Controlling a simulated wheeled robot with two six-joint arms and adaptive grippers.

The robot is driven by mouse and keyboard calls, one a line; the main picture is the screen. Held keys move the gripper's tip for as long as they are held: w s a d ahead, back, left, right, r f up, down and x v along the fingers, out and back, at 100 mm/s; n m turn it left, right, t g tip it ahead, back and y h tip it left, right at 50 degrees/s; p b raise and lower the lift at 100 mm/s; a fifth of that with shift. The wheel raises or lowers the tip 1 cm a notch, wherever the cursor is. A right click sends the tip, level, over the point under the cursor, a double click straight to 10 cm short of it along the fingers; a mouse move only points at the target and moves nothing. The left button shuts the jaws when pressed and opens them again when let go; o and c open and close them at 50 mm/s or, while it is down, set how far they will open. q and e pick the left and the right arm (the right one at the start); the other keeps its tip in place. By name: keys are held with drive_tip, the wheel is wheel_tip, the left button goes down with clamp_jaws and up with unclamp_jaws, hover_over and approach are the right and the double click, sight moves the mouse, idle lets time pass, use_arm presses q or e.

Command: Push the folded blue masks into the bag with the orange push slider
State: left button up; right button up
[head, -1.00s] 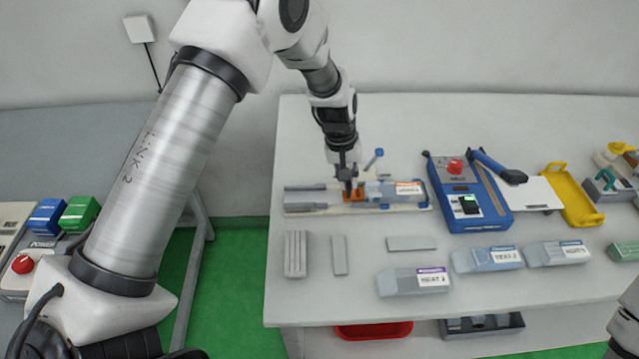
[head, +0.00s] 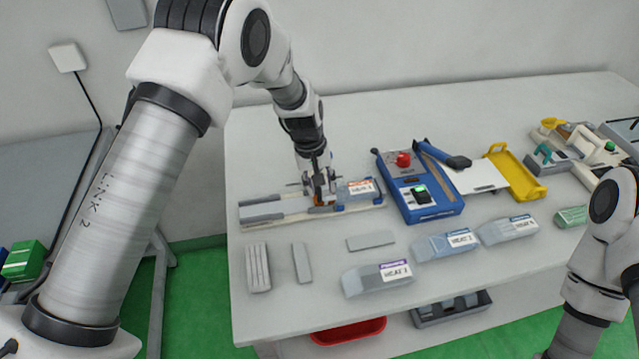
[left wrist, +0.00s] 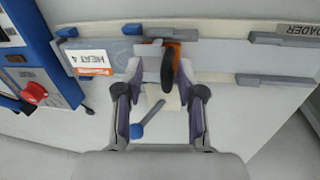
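The orange push slider (head: 318,201) sits on the loader fixture (head: 262,212), against the open end of the bag labelled HEAT 4 (head: 361,189). In the left wrist view the slider (left wrist: 176,49) has a dark upright handle (left wrist: 168,66), and the bag (left wrist: 112,55) lies left of it. My left gripper (head: 319,186) is just above the slider. In the left wrist view its two fingers (left wrist: 160,95) are spread apart and hold nothing. I cannot make out any blue masks separately from the bag. My right arm shows at the right edge, but its gripper is out of view.
A blue sealer (head: 420,190) stands right of the loader, with a yellow tray (head: 515,172) beyond it. Several labelled bags, such as HEAT 3 (head: 378,278), and grey strips (head: 258,268) lie in front. A blue-knobbed lever (left wrist: 138,130) is beside the left gripper.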

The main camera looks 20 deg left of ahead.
use_arm(q)
wheel_tip(320, 180, up, 12)
drive_tip(key=a, duration=0.1)
drive_tip(key=shift+s+a, duration=0.35)
drive_tip(key=shift+a, duration=0.05)
drive_tip(key=shift+f, duration=0.1)
